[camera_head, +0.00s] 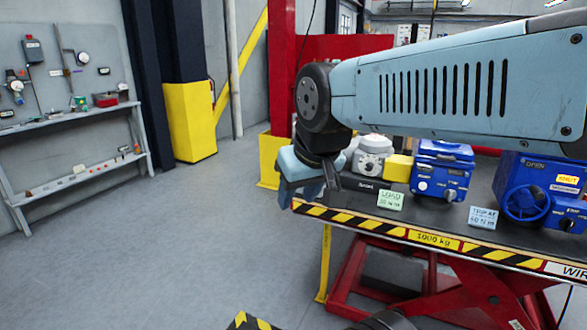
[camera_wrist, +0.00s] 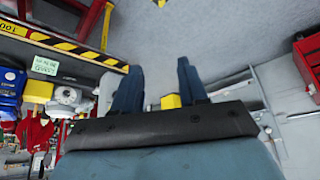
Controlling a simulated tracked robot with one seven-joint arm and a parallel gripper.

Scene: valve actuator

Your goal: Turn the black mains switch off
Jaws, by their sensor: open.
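I cannot single out a black mains switch for certain in either view. On the lift table, a blue actuator (camera_head: 540,190) at the right edge carries a handwheel (camera_head: 526,201) and a small black knob (camera_head: 567,225). A smaller blue unit (camera_head: 441,165) with a pale knob stands left of it. A dark grey box (camera_head: 33,50) hangs on the wall board at the far left; its details are too small to tell. My gripper (camera_head: 312,193) hangs in front of the table's left end. In the wrist view its fingers (camera_wrist: 159,66) are spread with nothing between them.
The lift table (camera_head: 440,238) has a striped front edge. A pale round device (camera_head: 373,155) and a yellow block (camera_head: 398,168) stand close behind my gripper. A wall board with a shelf (camera_head: 75,117) is at left. The floor between is clear.

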